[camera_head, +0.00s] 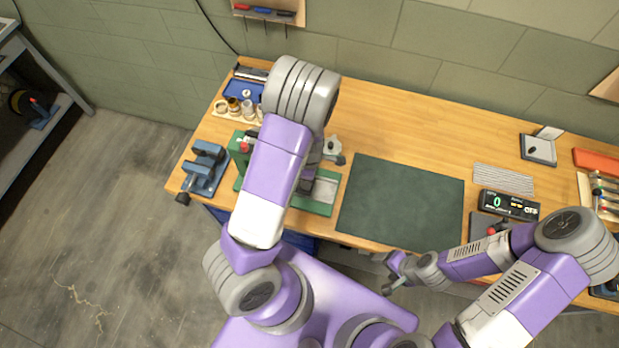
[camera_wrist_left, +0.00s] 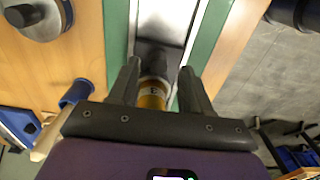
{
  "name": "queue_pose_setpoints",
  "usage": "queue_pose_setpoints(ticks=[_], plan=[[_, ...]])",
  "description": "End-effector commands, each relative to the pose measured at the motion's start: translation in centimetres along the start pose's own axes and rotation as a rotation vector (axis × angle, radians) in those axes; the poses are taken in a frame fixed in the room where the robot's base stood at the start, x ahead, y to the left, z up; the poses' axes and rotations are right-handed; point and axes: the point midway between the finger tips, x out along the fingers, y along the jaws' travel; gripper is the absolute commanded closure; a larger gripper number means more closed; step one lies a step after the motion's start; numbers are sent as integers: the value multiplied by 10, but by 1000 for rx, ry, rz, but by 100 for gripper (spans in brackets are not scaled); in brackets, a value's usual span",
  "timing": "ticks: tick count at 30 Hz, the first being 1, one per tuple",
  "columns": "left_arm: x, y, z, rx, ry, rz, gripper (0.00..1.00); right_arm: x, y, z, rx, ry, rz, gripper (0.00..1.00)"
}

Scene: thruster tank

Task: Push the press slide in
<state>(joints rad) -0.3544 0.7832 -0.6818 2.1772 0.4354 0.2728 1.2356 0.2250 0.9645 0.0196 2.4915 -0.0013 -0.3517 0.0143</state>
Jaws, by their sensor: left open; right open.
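The press is the green-based fixture (camera_head: 318,206) on the left half of the bench, partly hidden behind my left arm. In the left wrist view its green base (camera_wrist_left: 205,40) flanks a pale metal channel (camera_wrist_left: 160,18) with a dark grey block (camera_wrist_left: 156,57) in it, which looks like the slide. My left gripper (camera_wrist_left: 160,82) is open over it. A brass-orange cylinder (camera_wrist_left: 152,93) with a mark on it shows between the fingers; whether they touch it I cannot tell. My right gripper (camera_head: 389,276) is open and empty, off the bench's front edge.
A blue vise (camera_head: 205,168) stands left of the press, and small jars (camera_head: 233,106) stand behind it. A dark green mat (camera_head: 402,203) lies bare to the right. A digital readout (camera_head: 508,204) stands farther right. A grey clamp-like part (camera_head: 332,148) is close behind the press.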

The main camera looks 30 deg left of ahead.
Motion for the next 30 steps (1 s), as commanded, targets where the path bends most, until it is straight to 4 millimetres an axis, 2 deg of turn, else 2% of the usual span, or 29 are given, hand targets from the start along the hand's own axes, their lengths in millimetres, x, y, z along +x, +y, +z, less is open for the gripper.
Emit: queue_pose_setpoints(ticks=[4,13,22,23,30], plan=[[13,0,0,1,0,0,52,3,1,-1,0,1,0,31],[14,0,0,1,0,0,52,3,1,-1,0,1,0,31],[14,0,0,1,0,0,98,3,1,-1,0,1,0,31],[14,0,0,1,0,0,100,3,1,-1,0,1,0,31],[14,0,0,1,0,0,100,3,1,-1,0,1,0,31]])
